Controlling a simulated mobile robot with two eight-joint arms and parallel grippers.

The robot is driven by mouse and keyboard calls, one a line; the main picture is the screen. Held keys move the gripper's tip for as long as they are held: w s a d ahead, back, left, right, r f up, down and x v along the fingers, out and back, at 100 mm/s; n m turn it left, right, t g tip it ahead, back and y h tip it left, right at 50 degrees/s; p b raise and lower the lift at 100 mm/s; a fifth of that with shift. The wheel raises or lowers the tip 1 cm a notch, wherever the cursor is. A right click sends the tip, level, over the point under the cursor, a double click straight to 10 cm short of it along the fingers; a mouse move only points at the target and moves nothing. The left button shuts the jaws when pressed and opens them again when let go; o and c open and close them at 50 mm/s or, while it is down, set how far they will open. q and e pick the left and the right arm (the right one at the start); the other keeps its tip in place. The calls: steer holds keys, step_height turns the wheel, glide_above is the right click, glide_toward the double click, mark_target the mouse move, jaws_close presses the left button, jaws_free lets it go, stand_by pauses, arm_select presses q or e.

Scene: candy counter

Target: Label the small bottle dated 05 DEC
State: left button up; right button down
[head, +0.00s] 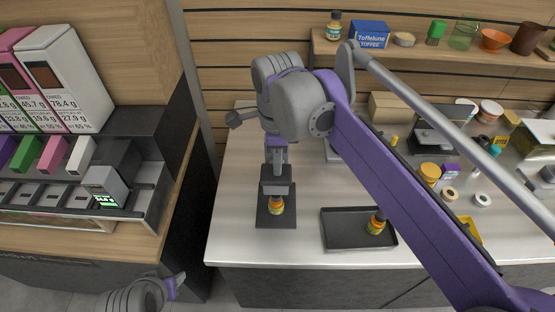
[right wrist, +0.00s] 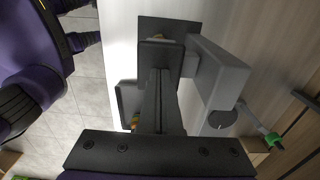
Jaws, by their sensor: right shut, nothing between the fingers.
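A small bottle (head: 276,206) with an orange and yellow body stands on the dark base (head: 262,219) of a press-like device. The device's dark head block (head: 277,181) is directly above it and hides its top. My right gripper (head: 277,160) is shut and empty, pointing down at the head block; in the right wrist view its fingers (right wrist: 164,85) reach the block, though contact is hard to tell. A second small bottle (head: 377,222) with a dark cap stands on the black tray (head: 345,243). No date is readable on either bottle.
A wall shelf (head: 455,52) holds a jar, a blue toffee box (head: 370,34) and bowls. Candy dispensers (head: 65,75) stand at the left. The counter left of the device is clear.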

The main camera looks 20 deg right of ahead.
step_height(320, 180, down, 3)
steer(key=shift+s+f+b, duration=0.1)
steer(key=shift+f+b, duration=0.1)
steer(key=shift+b, duration=0.35)
arm_select(q)
steer(key=shift+s+f, duration=0.25)
steer(key=shift+f, duration=0.25)
steer(key=shift+s+f, duration=0.25)
steer(key=shift+f, duration=0.25)
arm_select(e)
steer(key=shift+s, duration=0.15)
arm_select(q)
steer(key=shift+w, duration=0.1)
